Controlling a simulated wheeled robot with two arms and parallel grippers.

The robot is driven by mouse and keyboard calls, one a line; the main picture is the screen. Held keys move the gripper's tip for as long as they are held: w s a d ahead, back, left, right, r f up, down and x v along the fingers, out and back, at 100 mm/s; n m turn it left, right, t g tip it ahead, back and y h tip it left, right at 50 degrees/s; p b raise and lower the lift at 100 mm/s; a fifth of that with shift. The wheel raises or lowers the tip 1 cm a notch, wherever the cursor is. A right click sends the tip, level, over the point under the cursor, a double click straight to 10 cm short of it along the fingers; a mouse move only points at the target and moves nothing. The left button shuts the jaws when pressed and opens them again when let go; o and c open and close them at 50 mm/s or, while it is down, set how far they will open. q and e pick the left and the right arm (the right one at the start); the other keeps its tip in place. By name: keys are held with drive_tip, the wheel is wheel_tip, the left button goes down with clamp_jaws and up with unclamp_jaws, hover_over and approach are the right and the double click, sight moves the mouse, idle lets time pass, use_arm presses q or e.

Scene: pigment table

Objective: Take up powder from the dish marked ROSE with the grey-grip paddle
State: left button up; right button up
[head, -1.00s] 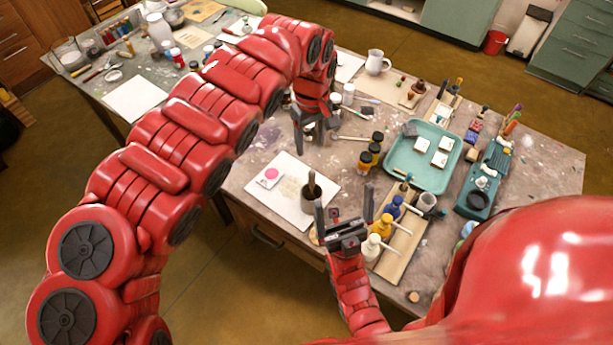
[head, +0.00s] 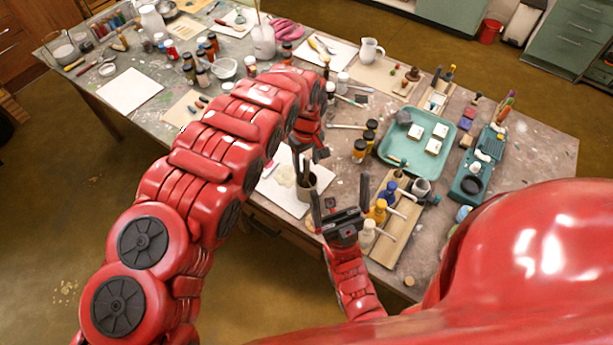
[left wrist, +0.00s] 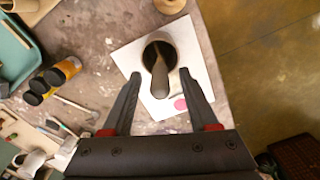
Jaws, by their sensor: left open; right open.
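A cup (head: 307,188) stands on white paper near the table's front edge; it also shows in the left wrist view (left wrist: 147,53). A paddle with a grey grip (left wrist: 160,80) leans in it, its lower end hidden inside. My left gripper (head: 309,155) is open above the cup. In the left wrist view its fingers (left wrist: 165,82) lie either side of the grip, apart from it. My right gripper (head: 339,192) is open and empty, right of the cup. Small white dishes (head: 433,146) sit on a teal tray (head: 397,158); I cannot read any ROSE marking.
Yellow-and-black jars (head: 360,150) stand between the cup and the tray. A wooden rack (head: 395,245) with several bottles is beside my right gripper. A teal stand (head: 470,185) is farther right. The white paper (left wrist: 205,75) has a pink spot (left wrist: 180,104).

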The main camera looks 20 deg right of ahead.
sight(306, 169)
use_arm(q)
drive_tip(key=shift+f+p, duration=0.55)
drive_tip(key=shift+f, duration=1.2)
drive_tip(key=shift+c, duration=0.2)
clamp_jaws()
